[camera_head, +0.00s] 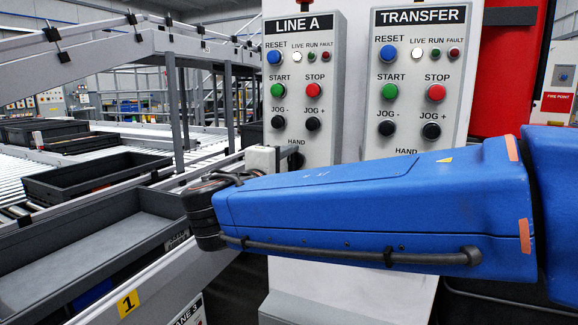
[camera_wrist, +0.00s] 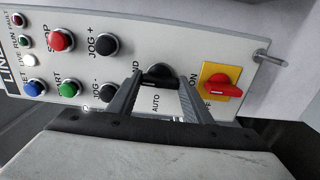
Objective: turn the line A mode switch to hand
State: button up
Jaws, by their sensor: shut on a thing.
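The LINE A panel (camera_head: 309,85) stands left of the TRANSFER panel in the head view. In the wrist view the same panel (camera_wrist: 225,48) shows sideways. Its black mode switch knob (camera_wrist: 160,72) sits between the jog buttons and a red switch. My gripper (camera_wrist: 161,80) is shut on this knob, a finger on either side. The AUTO label (camera_wrist: 156,103) shows between the fingers; the HAND label (camera_wrist: 107,65) is partly covered by a finger. I cannot tell which way the knob points. In the head view my arm and gripper (camera_head: 286,158) hide the switch.
A red switch on a yellow plate (camera_wrist: 220,84) is close beside the right finger. The black JOG- button (camera_wrist: 107,92) is close to the left finger. The TRANSFER panel (camera_head: 415,65) stands behind my arm. A grey tray (camera_head: 90,255) and roller conveyor lie left.

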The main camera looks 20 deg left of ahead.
jog(key=o, duration=1.1)
jog(key=shift+c, duration=0.2)
jog(key=shift+s, duration=0.1)
jog(key=s+a, duration=0.1)
jog(key=s, duration=1.6)
jog(key=shift+a, duration=0.15)
jog(key=shift+s, duration=0.15)
